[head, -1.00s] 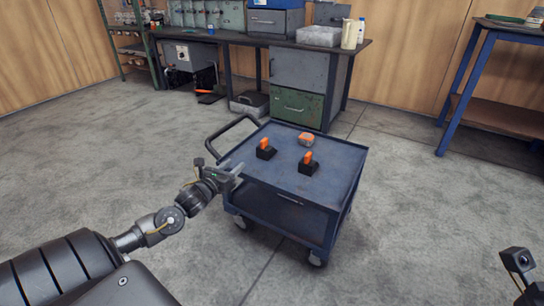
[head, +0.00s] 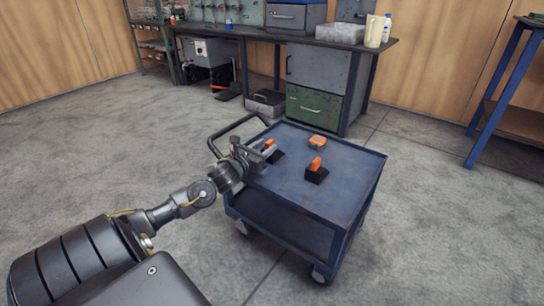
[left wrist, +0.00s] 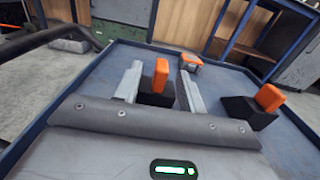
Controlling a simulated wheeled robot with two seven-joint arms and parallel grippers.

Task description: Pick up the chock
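Two chocks, each a black block with an orange upright part, stand on the blue cart top. The left chock (head: 269,146) is by my left gripper (head: 262,153); the other chock (head: 316,170) stands to the right, nearer the front. In the left wrist view, the near chock (left wrist: 159,82) shows between the two spread fingers of my left gripper (left wrist: 158,88), with gaps on both sides. The other chock (left wrist: 254,107) is outside the right finger. My left gripper is open. My right gripper is not in the head view.
An orange and grey tape-measure-like item (head: 317,143) lies on the cart top (head: 340,190) behind the chocks. The cart's push handle (head: 235,130) rises at the left, close to my left gripper. A workbench (head: 310,80) stands behind.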

